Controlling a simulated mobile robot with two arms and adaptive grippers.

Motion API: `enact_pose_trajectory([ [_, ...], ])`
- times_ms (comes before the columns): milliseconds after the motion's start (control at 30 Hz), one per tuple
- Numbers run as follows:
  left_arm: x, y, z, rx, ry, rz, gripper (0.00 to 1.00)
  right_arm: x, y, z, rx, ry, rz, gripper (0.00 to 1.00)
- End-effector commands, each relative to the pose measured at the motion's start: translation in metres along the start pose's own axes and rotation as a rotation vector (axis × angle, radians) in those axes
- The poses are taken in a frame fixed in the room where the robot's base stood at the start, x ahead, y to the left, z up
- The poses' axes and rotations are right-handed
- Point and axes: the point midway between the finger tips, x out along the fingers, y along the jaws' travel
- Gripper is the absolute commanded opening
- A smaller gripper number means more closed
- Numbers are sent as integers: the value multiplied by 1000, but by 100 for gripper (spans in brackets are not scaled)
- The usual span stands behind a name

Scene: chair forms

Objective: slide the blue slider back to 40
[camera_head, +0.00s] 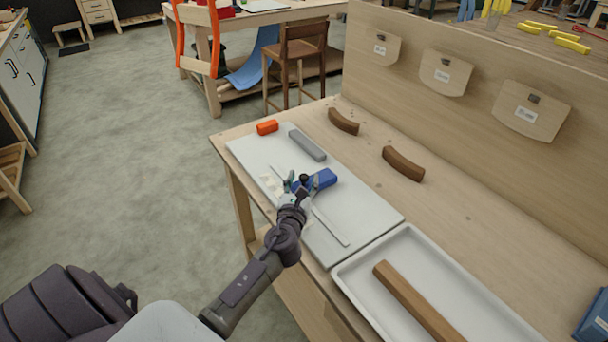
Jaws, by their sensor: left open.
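The blue slider (321,180) sits on a pale board (355,206) on the wooden workbench, near the middle of the board. A thin light rail or scale strip (331,227) runs along the board beside it. Its markings are too small to read, so I cannot tell which number the slider is at. My left gripper (297,182) is open at the left side of the blue slider, very close to it. I cannot tell whether the fingers touch it. My right gripper is not in view.
A grey bar (307,145) and an orange block (267,127) lie at the board's far end. Two curved brown pieces (403,164) lie to the right. A white tray (475,301) with a wooden bar (415,304) is in front. A wooden panel (440,110) stands behind the bench.

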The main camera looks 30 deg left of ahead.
Motion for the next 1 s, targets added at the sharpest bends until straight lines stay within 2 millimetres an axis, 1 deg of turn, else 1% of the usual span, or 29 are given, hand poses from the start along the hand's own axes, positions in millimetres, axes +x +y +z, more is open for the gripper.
enact_pose_trajectory([
  [33,7,0,0,0,0,1,53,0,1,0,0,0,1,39],
  [200,18,0,0,0,0,0,53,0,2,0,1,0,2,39],
  [500,20,0,-1,0,1,0,53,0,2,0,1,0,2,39],
  [567,20,0,-1,0,1,0,43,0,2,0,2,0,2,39],
  [800,20,0,-1,0,1,0,3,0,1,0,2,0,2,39],
  [833,20,0,-1,0,1,0,0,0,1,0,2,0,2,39],
  [1000,20,0,-1,-1,1,0,0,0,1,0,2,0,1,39],
])
